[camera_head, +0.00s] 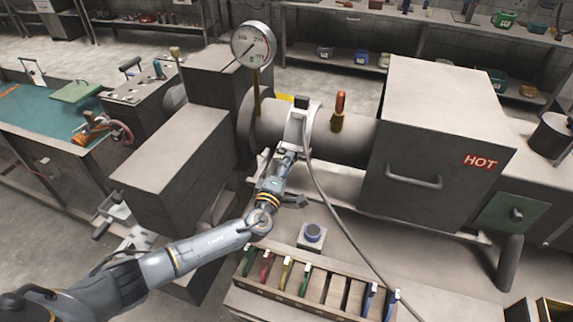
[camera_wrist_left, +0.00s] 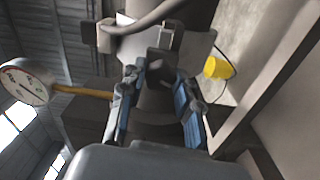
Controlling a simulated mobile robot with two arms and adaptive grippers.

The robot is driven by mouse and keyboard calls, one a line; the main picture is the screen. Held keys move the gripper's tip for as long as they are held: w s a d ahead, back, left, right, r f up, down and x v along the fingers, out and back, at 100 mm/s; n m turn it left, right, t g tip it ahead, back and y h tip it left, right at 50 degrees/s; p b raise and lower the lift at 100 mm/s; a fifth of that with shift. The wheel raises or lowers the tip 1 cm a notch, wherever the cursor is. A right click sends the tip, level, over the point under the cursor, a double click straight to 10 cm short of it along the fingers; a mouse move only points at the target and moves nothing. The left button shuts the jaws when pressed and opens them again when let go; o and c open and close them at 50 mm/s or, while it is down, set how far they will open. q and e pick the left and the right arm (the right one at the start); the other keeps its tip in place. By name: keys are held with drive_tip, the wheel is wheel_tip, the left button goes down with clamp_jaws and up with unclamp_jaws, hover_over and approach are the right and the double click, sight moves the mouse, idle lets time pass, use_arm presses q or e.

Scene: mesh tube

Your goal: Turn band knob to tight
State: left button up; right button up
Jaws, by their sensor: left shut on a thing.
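A light metal band (camera_head: 297,128) wraps the horizontal mesh tube (camera_head: 350,135), with a dark block on its top and a grey cable leading off it. My left gripper (camera_head: 291,152) reaches up to the front of the band. In the left wrist view its blue-padded fingers (camera_wrist_left: 159,76) stand on either side of the dark band knob (camera_wrist_left: 159,62) and are shut on it. In the head view the knob is mostly hidden by the gripper. I cannot read any tight mark. My right gripper is not in view.
A dial gauge (camera_head: 253,45) stands left of the band, and an orange-topped fitting (camera_head: 339,108) rises to its right. A box marked HOT (camera_head: 440,130) stands at right.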

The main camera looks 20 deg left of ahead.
use_arm(q)
drive_tip(key=shift+m, duration=4.2)
drive_tip(key=shift+f+m, duration=0.15)
drive_tip(key=shift+m, duration=0.25)
drive_tip(key=o, duration=1.1)
drive_tip(key=shift+o, duration=0.2)
drive_tip(key=s, duration=0.7)
drive_tip(key=shift+s, duration=0.25)
drive_tip(key=shift+f, duration=0.1)
